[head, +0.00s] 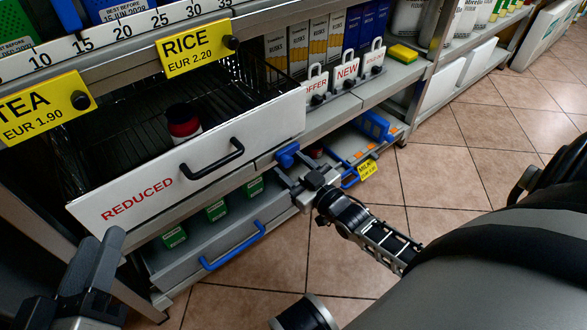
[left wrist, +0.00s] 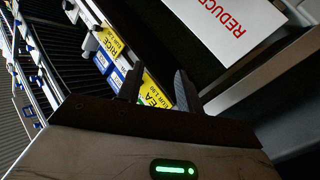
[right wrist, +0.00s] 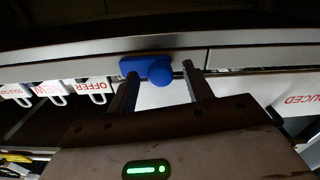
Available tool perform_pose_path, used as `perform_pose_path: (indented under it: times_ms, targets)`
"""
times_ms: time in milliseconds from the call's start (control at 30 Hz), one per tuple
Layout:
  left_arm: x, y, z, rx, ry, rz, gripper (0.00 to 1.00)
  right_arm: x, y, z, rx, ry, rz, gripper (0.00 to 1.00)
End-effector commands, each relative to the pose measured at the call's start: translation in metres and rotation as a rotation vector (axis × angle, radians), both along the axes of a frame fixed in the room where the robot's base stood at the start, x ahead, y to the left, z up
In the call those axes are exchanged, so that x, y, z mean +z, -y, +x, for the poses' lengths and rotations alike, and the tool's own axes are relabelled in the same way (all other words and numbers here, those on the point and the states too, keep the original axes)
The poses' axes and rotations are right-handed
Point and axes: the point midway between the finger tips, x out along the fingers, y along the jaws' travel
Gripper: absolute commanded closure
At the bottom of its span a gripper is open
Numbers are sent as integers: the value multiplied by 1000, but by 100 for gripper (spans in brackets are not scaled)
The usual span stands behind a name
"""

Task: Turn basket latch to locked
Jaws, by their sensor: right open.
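The blue basket latch (head: 287,153) sits on the shelf edge just right of the white REDUCED basket front (head: 150,188). In the right wrist view the latch (right wrist: 150,68) shows a round knob on a flat bar that points left, lying roughly along the rail. My right gripper (head: 292,178) is open just in front of and below the latch. Its two fingertips (right wrist: 162,75) stand on either side of the knob; I cannot tell whether they touch it. My left gripper (head: 95,265) is open and empty at the lower left, clear of the basket, and shows in the left wrist view (left wrist: 158,85).
The REDUCED basket is pulled out and holds a dark red-topped jar (head: 184,126). A lower drawer with a blue handle (head: 232,246) holds green boxes. Tiled floor (head: 470,150) at the right is clear.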

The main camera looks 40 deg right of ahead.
Motion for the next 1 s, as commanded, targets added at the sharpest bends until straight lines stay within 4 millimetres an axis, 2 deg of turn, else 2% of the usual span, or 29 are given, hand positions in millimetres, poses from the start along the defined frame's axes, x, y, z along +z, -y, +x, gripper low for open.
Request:
perform_pose_path:
  times_ms: [200,367,733,1000]
  targets:
    - [3,0,1,-3,11,2,64,0,0,0,0,0,0,49]
    - [2,1,0,-5,10,3,64,0,0,0,0,0,0,94]
    - [-1,2,-3,-15,-21,0,64,1,0,0,-1,2,-38,94]
    - [-5,1,-7,-11,-69,26,64,2,0,0,-1,15,-199,94]
